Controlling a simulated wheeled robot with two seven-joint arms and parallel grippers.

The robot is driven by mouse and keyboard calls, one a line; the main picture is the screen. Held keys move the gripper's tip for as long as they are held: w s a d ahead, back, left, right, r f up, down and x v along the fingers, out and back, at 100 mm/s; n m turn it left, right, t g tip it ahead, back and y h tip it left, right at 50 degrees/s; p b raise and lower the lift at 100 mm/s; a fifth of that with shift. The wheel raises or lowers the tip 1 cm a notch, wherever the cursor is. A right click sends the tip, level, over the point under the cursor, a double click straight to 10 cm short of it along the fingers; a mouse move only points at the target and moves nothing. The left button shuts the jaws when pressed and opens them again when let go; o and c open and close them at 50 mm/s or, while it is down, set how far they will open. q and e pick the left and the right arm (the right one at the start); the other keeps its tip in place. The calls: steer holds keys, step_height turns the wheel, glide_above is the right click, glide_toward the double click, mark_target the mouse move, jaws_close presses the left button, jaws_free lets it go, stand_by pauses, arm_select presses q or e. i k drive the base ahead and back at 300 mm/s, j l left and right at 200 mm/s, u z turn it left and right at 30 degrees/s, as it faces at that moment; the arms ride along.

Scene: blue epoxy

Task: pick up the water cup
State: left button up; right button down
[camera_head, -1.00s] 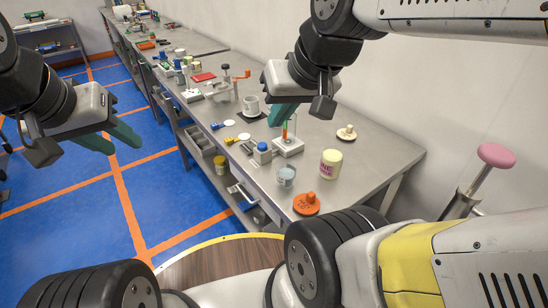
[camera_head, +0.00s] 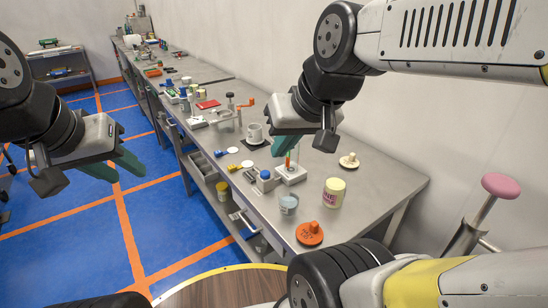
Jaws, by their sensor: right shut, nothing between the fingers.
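The water cup (camera_head: 289,204), a small clear cup with pale bluish contents, stands upright on the metal bench near its front edge. My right gripper (camera_head: 283,147) is shut and empty, with its green fingers above the bench, behind the cup and near a small white stand (camera_head: 290,174) with an orange stick. It is apart from the cup, and its tips partly overlap the stand's upper part. My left gripper (camera_head: 129,174) is open and empty over the blue floor, left of the bench and far from the cup.
A cream jar (camera_head: 334,192) stands right of the cup, and an orange knobbed disc (camera_head: 309,234) lies in front. A blue-capped bottle (camera_head: 265,180) is close at its left. The bench's right side (camera_head: 380,190) is mostly clear.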

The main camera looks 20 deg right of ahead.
mark_target(289, 197)
steer(key=z, duration=0.95)
steer(key=j+z, duration=0.15)
steer(key=z, duration=0.3)
steer(key=k+j+z, duration=0.1)
steer(key=z, duration=0.35)
steer(key=k+j+z, duration=0.1)
steer(key=z, duration=0.35)
steer(key=k+j+z, duration=0.1)
steer(key=z, duration=0.35)
steer(key=k+j, duration=0.1)
steer(key=k, duration=0.25)
steer(key=k+j, duration=0.1)
steer(key=k, duration=0.2)
